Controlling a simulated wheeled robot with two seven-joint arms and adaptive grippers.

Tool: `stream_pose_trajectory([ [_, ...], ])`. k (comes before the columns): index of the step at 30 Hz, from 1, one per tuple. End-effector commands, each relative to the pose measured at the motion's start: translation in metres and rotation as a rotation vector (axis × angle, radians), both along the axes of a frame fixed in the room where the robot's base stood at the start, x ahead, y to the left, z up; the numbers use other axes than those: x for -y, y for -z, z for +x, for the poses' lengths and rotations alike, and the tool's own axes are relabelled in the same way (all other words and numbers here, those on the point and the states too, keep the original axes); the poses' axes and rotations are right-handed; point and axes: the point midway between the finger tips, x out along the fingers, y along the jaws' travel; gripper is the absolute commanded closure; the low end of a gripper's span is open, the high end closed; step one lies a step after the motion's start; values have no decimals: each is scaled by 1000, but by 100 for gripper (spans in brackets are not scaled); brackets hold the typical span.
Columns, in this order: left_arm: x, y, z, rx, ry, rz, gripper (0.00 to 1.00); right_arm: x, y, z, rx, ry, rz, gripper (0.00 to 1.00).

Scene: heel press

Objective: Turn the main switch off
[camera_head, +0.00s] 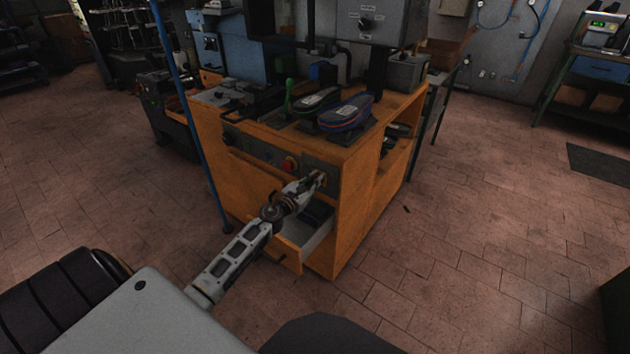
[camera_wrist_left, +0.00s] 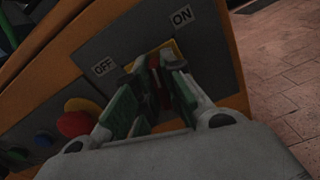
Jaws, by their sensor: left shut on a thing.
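The main switch shows in the left wrist view as a yellow plate (camera_wrist_left: 172,47) with a red handle, on a dark panel between an OFF label (camera_wrist_left: 103,67) and an ON label (camera_wrist_left: 182,16). My left gripper (camera_wrist_left: 158,78) is shut on the red handle, its green-padded fingers on either side of it. The fingers hide most of the handle, so I cannot tell which label it points to. In the head view my left gripper (camera_head: 316,184) reaches the right end of the orange machine's front panel. My right gripper is not in view.
A red button (camera_wrist_left: 76,119) sits left of the switch, with green and blue buttons beyond it. Below the panel, a drawer (camera_head: 306,236) of the orange machine (camera_head: 362,205) stands open under my left arm. Shoes (camera_head: 346,113) rest on top.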

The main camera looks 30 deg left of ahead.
Motion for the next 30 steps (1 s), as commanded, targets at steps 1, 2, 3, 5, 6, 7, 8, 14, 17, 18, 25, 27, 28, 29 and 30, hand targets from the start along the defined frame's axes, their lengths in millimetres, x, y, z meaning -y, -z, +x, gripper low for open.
stream_pose_trajectory([
  [1, 0, 0, 0, -5, 2, -45, 100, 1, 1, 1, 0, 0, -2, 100],
  [2, 0, 0, 0, -7, 2, -73, 100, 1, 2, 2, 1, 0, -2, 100],
  [3, 0, 0, 0, -10, 1, -112, 100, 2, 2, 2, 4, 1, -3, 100],
  [5, -1, 0, 0, -14, 1, -167, 100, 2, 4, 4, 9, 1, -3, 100],
  [6, -1, 0, 0, -17, 1, -207, 100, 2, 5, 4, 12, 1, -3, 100],
  [7, -1, 0, 0, -20, 1, -234, 100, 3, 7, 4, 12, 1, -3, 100],
  [8, -2, 0, 0, -22, 1, -263, 100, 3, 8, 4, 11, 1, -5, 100],
  [14, -3, 0, 0, -37, 1, -454, 100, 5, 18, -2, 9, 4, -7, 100],
  [17, -3, 0, 0, -44, 0, -547, 100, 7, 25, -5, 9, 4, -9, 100],
  [18, -4, 0, 0, -47, 0, -586, 100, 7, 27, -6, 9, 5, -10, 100],
  [25, -5, 0, 0, -63, 0, -792, 100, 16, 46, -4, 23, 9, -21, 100],
  [27, -5, 0, 0, -67, 0, -845, 100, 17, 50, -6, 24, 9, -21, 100],
  [28, -5, 0, 0, -69, 0, -866, 100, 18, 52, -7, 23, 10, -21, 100],
  [29, -5, 1, 0, -71, 1, -887, 100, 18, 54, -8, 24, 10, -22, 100],
  [30, -6, 1, 0, -72, 0, -912, 100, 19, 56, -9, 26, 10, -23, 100],
])
